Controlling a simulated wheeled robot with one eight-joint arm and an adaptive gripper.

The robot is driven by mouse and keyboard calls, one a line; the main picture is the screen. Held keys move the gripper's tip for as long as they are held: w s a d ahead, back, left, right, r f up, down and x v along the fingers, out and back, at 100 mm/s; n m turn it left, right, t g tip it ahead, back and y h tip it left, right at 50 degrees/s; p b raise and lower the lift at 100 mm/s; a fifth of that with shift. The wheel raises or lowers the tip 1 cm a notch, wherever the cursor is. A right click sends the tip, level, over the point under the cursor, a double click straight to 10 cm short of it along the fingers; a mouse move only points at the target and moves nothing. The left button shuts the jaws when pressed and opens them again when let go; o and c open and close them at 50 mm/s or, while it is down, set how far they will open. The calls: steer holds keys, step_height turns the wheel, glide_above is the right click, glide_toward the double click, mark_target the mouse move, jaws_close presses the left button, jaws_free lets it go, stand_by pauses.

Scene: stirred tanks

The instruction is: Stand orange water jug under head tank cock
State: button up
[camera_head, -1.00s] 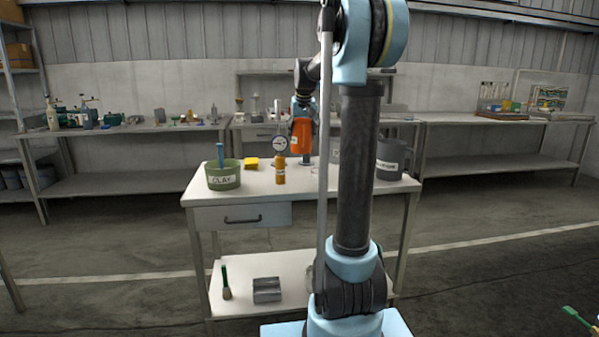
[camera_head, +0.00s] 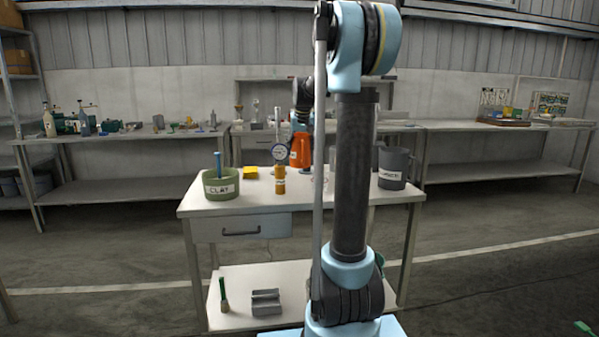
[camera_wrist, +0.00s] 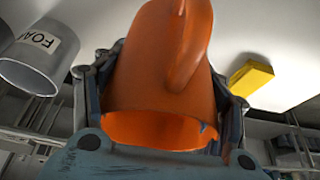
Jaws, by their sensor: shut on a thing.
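My gripper (camera_wrist: 162,92) is shut on the jug, one finger on each side. In the head view I cannot tell whether the jug's base touches the table. I cannot make out the head tank cock in either view.
The table (camera_head: 315,197) carries a green CLAY tub (camera_head: 221,187), a yellow block (camera_head: 250,172), a dial gauge (camera_head: 279,152) above an orange-brown cylinder (camera_head: 279,182), and a grey labelled mug (camera_head: 392,167). A grey FOAM container (camera_wrist: 40,60) is left of the jug in the wrist view.

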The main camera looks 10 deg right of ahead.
mark_target(300, 162)
steer(key=shift+f, duration=3.35)
steer(key=o, duration=1.2)
